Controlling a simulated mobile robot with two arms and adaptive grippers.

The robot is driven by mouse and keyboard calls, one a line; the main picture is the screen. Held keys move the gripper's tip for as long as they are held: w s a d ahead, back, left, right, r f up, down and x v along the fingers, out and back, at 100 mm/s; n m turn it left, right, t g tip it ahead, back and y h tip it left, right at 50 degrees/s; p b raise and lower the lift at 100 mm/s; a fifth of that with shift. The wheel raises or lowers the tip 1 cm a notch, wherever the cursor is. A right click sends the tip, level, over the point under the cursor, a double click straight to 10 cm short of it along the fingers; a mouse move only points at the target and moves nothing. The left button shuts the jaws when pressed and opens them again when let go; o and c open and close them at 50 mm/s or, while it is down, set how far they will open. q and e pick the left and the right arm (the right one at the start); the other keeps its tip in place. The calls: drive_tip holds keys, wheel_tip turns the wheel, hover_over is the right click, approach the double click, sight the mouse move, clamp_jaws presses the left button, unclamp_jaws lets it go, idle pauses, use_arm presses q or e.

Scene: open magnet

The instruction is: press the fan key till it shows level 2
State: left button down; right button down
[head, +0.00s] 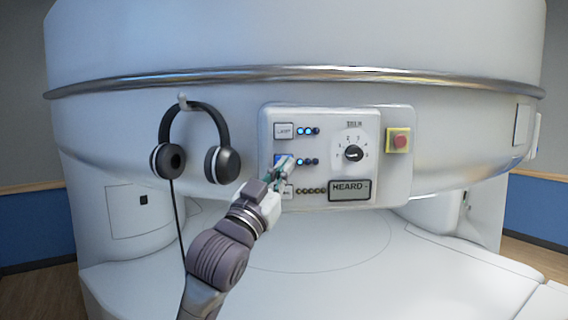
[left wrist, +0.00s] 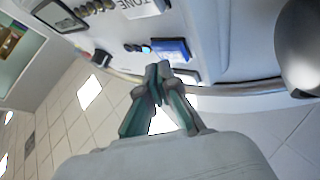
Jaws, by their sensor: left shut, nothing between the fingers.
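The fan key (left wrist: 170,49) is a blue key on the white control panel (head: 388,182); in the head view my gripper mostly covers it. In the row of three small lights (head: 308,162) beside it, the one nearest the key glows blue and the other two look dark. The left wrist view also shows one lit light (left wrist: 146,48). My left gripper (head: 285,166) is shut and empty, its fingertips (left wrist: 158,70) close to the key's edge. Whether they touch the key I cannot tell.
Above the fan key is the lamp key (head: 284,131) with its own lights. A dial (head: 353,153), a red button (head: 400,141) on yellow and a "HEARD" display (head: 349,189) lie to the right. Headphones (head: 228,165) hang on a hook at left, their cord passing behind my arm.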

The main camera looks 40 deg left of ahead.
use_arm(q)
drive_tip(key=shift+s+d, duration=0.1)
drive_tip(key=shift+s, duration=0.05)
drive_tip(key=s+d, duration=0.1)
drive_tip(key=s, duration=0.1)
drive_tip(key=s+d+p, duration=0.1)
drive_tip(key=d, duration=0.1)
drive_tip(key=shift+s+d, duration=0.15)
drive_tip(key=shift+s, duration=0.2)
idle(1.9)
drive_tip(key=s+d+m+y, duration=0.1)
drive_tip(key=m+y, duration=0.1)
drive_tip(key=m, duration=0.1)
drive_tip(key=d+m+y, duration=0.1)
drive_tip(key=m+y, duration=0.1)
drive_tip(key=m, duration=0.1)
drive_tip(key=s+d+m+t+y, duration=0.1)
drive_tip(key=m+y, duration=0.2)
drive_tip(key=m, duration=0.1)
drive_tip(key=shift+s+f, duration=0.1)
drive_tip(key=shift+s, duration=0.25)
drive_tip(key=w+a+b, duration=0.1)
drive_tip(key=w+a, duration=0.5)
drive_tip(key=shift+w, duration=0.3)
